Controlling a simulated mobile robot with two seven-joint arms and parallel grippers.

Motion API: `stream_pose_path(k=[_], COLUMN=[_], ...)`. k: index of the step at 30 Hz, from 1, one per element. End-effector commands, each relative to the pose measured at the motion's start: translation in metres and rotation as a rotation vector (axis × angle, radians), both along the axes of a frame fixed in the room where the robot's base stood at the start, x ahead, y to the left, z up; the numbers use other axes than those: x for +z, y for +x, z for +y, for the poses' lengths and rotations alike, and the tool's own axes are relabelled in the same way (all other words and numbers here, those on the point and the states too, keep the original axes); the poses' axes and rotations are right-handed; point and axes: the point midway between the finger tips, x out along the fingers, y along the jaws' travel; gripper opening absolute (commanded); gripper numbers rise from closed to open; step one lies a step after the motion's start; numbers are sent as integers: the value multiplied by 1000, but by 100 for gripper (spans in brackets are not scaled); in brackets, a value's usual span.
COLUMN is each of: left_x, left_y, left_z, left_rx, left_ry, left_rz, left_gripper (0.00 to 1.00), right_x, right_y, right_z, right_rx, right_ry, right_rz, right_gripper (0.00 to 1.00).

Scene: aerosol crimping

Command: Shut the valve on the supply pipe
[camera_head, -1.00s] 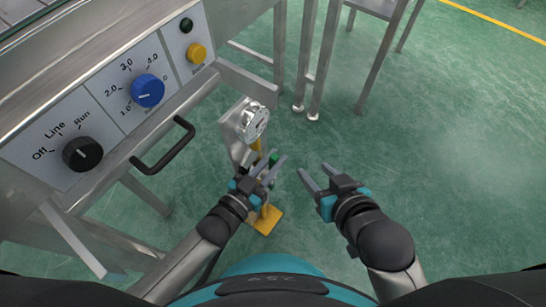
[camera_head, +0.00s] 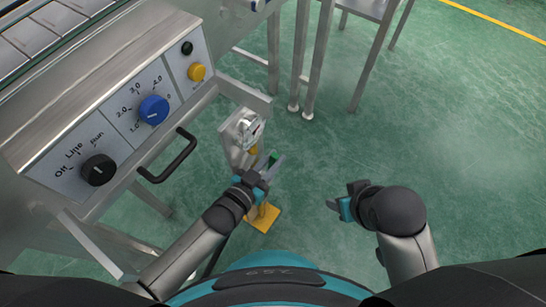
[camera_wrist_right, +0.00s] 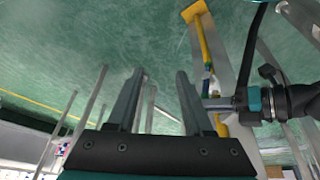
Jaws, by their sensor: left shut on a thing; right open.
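The yellow supply pipe (camera_head: 253,151) rises beside the machine from a yellow foot plate (camera_head: 263,219). It also shows in the right wrist view (camera_wrist_right: 201,38). A small green part (camera_head: 274,158), possibly of the valve, shows at my left gripper's fingers. My left gripper (camera_head: 269,166) is at the pipe and shut on what seems to be the valve handle, mostly hidden by the fingers. In the right wrist view my left gripper (camera_wrist_right: 216,102) reaches the pipe from the right. My right gripper (camera_head: 338,197) is open and empty, right of the pipe; its fingers also show in the wrist view (camera_wrist_right: 158,85).
A round gauge (camera_head: 250,129) sits on a metal bracket above the pipe. The machine panel at left has a black knob (camera_head: 98,170), a blue knob (camera_head: 154,110), a yellow button (camera_head: 197,72) and a black handle (camera_head: 168,160). Green floor (camera_head: 450,170) at right is clear.

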Motion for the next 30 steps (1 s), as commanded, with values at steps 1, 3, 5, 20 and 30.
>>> stream_pose_path(k=[1, 3, 5, 20, 30], left_x=[-2, -2, -2, 0, 7], left_y=[-1, -1, -1, 0, -18], left_z=[0, 0, 0, 0, 13], left_rx=[0, 0, 0, 0, 0], left_ry=[3, 2, 2, 0, 1], left_rz=[5, 5, 5, 0, 2], left_gripper=[0, 0, 0, 34, 34], right_x=[0, 0, 0, 0, -21], right_y=[0, 0, 0, 1, 0], right_z=[0, 0, 0, 0, 1], right_rx=[0, 0, 0, -1, 3], right_ry=[0, 0, 0, 1, -2], right_rz=[0, -1, -1, -3, 33], right_gripper=[51, 51, 51, 51, 51])
